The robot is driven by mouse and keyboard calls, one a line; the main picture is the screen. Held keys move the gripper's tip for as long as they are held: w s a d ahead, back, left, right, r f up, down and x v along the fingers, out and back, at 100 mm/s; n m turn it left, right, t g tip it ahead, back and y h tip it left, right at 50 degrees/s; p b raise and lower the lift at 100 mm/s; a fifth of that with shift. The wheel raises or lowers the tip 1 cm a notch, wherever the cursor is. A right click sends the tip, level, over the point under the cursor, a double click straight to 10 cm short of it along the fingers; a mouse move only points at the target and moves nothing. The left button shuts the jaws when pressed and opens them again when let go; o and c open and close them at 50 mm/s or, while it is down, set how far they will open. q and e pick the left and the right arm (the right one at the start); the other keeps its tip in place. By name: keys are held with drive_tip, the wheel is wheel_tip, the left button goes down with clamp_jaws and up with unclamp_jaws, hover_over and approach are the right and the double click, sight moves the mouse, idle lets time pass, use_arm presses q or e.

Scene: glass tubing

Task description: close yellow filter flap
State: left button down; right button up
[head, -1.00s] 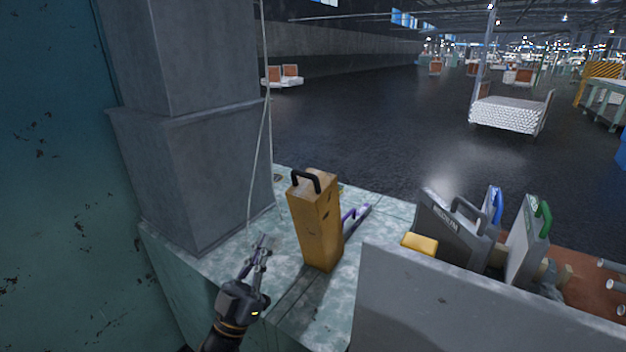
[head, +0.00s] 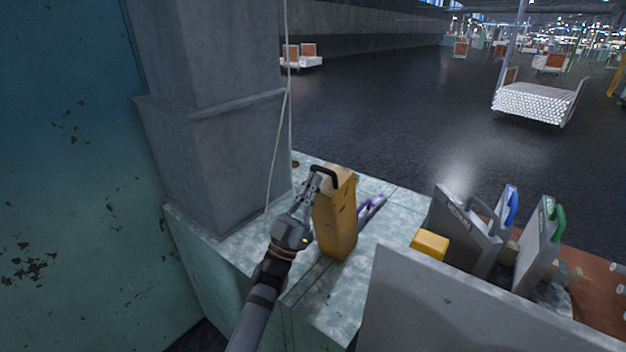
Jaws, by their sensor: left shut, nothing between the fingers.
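The yellow filter flap (head: 338,222) is an upright, worn yellow box-like piece with a black handle (head: 325,174) on top, standing on the pale mottled bench in the head view. My left gripper (head: 311,188) is shut and empty. Its fingertips are at the flap's upper left side, close to the handle; I cannot tell whether they touch. The gripper hides part of the flap's left edge. My right gripper is not in view.
A grey column (head: 225,150) stands left of the flap, with a thin cable beside it. A purple-handled piece (head: 372,207) lies behind the flap. Right are a yellow block (head: 430,244), grey plates with blue and green handles, and a large grey panel (head: 460,310).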

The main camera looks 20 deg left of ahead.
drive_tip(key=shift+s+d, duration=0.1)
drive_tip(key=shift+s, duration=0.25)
